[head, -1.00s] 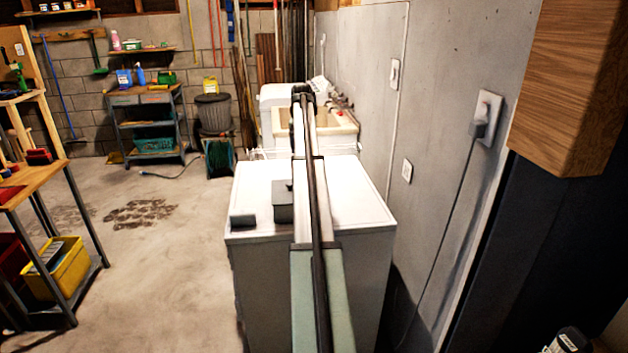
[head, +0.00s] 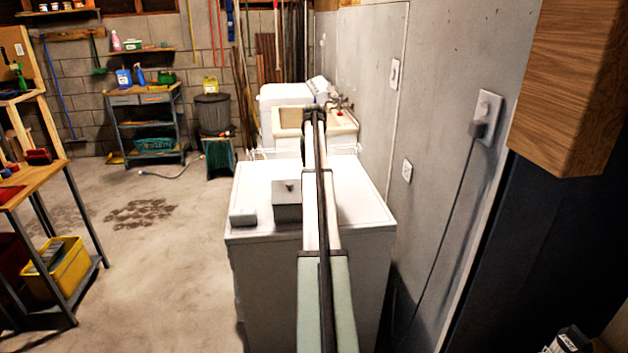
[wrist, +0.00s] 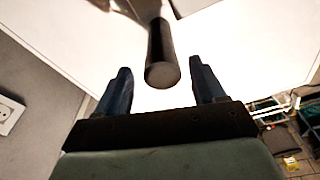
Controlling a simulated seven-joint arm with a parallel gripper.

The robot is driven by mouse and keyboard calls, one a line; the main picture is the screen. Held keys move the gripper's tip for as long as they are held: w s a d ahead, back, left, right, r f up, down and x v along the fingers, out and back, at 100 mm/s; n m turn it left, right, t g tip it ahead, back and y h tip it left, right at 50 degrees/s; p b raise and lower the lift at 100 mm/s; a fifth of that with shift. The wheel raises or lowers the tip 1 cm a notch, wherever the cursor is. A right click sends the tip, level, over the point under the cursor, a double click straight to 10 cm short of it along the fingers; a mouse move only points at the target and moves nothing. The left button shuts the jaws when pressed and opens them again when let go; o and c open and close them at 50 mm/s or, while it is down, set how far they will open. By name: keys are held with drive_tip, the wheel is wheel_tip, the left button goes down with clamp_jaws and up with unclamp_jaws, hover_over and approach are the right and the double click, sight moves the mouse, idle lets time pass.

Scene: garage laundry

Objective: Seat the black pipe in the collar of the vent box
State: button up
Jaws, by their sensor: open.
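The black pipe (wrist: 161,58) shows in the wrist view as a dark cylinder with its round end towards the camera. Its far end meets a grey part (wrist: 146,8) at the top edge, perhaps the collar; how deep it sits there I cannot tell. My gripper (wrist: 162,85) is open, with one dark finger on each side of the pipe and gaps on both sides. In the head view the grey vent box (head: 287,207) stands on the white appliance top (head: 355,205), just left of my arm. The pipe and my fingers are hidden there.
A small grey block (head: 243,217) lies at the appliance's front left edge. A wall with a plugged-in cord (head: 478,130) runs along the right. A sink (head: 340,122) stands behind the appliance. A workbench (head: 45,185) is at the left, with open floor between.

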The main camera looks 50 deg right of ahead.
drive_tip(key=shift+w+d+f, duration=0.15)
drive_tip(key=shift+d+f, duration=0.05)
drive_tip(key=shift+f, duration=1.05)
drive_tip(key=shift+w+d+f, duration=0.15)
drive_tip(key=shift+f, duration=1.1)
drive_tip(key=shift+c, duration=0.5)
drive_tip(key=c, duration=1)
drive_tip(key=shift+o, duration=0.2)
drive_tip(key=shift+r, duration=0.1)
